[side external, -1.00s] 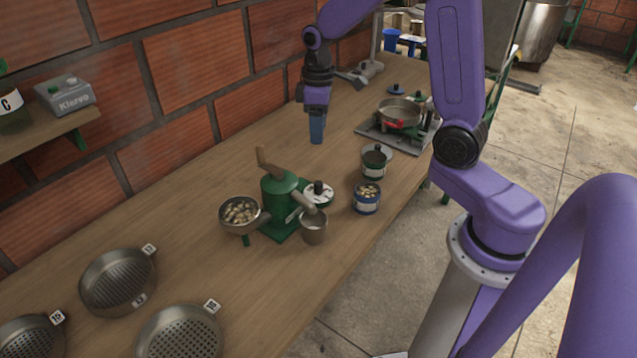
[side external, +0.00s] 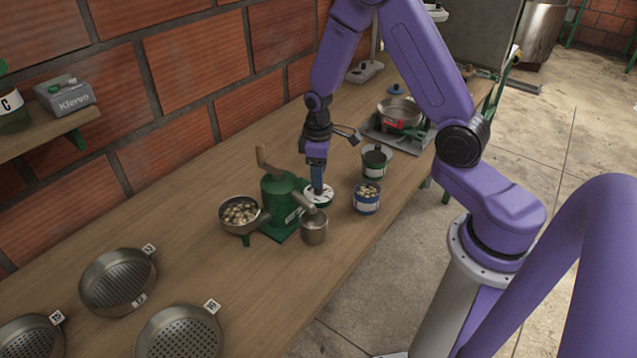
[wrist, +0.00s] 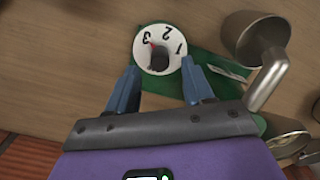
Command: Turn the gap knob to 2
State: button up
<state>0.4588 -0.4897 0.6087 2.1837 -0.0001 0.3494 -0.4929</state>
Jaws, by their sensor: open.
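The gap knob (wrist: 158,58) is a small black knob in the middle of a round white dial (wrist: 173,67) marked 1, 2 and 3. Its red pointer (wrist: 152,44) lies toward the 3 in the wrist view. The dial also shows in the side view (side external: 325,200), beside the green pulper (side external: 280,194). My gripper (wrist: 160,66) is open, with its two blue fingertips on either side of the knob at the near edge of the dial. In the side view my gripper (side external: 317,186) points down over the dial and partly hides the knob. Contact cannot be told.
A metal cup (side external: 314,230) stands close in front of the pulper, below its spout. A bowl of beans (side external: 240,212) is at its left, and a wooden crank handle (side external: 266,160) rises above. A blue can (side external: 367,197) and green can (side external: 376,162) stand to the right.

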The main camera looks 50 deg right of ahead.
jog(key=shift+f, duration=2)
grip_shut()
